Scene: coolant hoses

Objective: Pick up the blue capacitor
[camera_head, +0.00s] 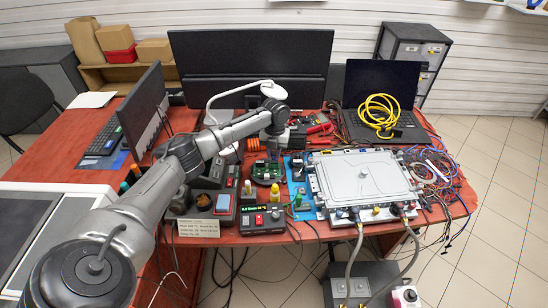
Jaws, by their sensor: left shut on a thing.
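I cannot pick out the blue capacitor with certainty, either in the jaws or on the board. My left arm reaches in from the lower left and covers part of the bench. My right gripper is not in view.
A grey metal housing (362,176) with hoses sits on a blue mat (297,185) to the right. Monitors (250,58) and a yellow coiled cable (378,112) are behind.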

